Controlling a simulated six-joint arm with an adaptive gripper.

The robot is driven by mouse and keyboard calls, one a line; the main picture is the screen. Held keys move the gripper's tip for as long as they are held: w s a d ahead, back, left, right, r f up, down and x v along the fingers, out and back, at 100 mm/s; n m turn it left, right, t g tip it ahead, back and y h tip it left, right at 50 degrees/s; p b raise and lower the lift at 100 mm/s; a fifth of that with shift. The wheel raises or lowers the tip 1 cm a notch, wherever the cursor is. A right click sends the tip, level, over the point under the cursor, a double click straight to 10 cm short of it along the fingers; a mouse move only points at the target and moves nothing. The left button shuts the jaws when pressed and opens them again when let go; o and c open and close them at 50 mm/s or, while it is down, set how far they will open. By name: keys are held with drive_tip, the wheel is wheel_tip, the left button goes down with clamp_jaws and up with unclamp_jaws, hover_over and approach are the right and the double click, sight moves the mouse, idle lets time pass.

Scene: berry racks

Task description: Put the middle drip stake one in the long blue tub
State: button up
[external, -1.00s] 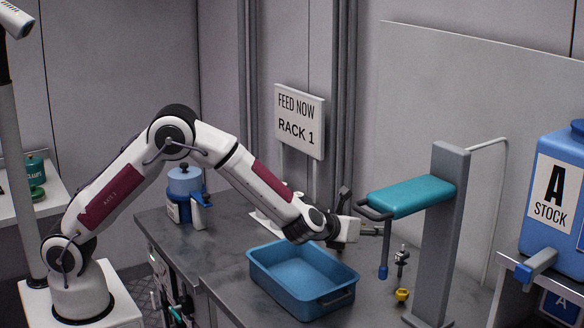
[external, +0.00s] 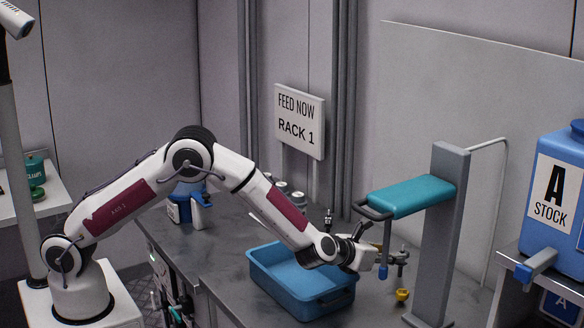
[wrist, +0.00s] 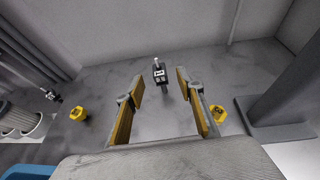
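A dark drip stake with a pale label (wrist: 159,75) stands ahead, between my fingertips in the wrist view, apart from both. Another dark stake (wrist: 52,95) stands farther left; it shows in the external view (external: 328,217) behind my forearm. Whether more stakes are hidden, I cannot tell. My gripper (wrist: 155,90) is open and empty; in the external view (external: 393,262) it is low over the bench, right of the long blue tub and partly behind the teal rack's hanging piece. The long blue tub (external: 268,285) sits on the bench; only its edge shows in the wrist view (wrist: 28,172).
A grey post (external: 440,235) carries a teal shelf (external: 412,196) close beside my gripper. Yellow pieces (wrist: 78,113) and (wrist: 218,114) lie on either side of my fingers. A sign (external: 299,120) and white cylinders (wrist: 20,122) stand at the back.

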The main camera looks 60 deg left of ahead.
drive_tip(key=shift+w+f, duration=0.25)
drive_tip(key=shift+w, duration=0.45)
drive_tip(key=shift+a, duration=0.1)
drive_tip(key=shift+x, duration=2.55)
drive_tip(key=c, duration=1)
drive_tip(key=shift+r, duration=0.1)
drive_tip(key=shift+r, duration=4.9)
